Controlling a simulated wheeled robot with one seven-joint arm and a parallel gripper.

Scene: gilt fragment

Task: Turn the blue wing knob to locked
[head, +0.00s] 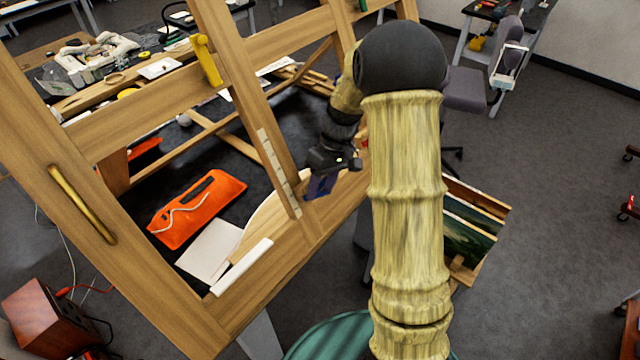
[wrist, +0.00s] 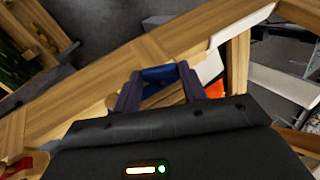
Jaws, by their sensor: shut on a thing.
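The blue wing knob (wrist: 158,73) shows in the wrist view between the two dark purple fingers of my gripper (wrist: 157,80). The fingers are shut on it from both sides. In the head view my gripper (head: 320,188) is at the right upright of a wooden frame (head: 285,45), near its lower rail. There I cannot tell the knob apart from the fingers. The knob's base and any lock marking are hidden or too small to read.
A yellow handle (head: 207,60) and a brass handle (head: 82,205) are on the wooden frame. An orange pouch (head: 197,208) and a white bar (head: 241,266) lie near its lower left. Framed pictures (head: 472,232) stand right of my arm. Open floor is farther right.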

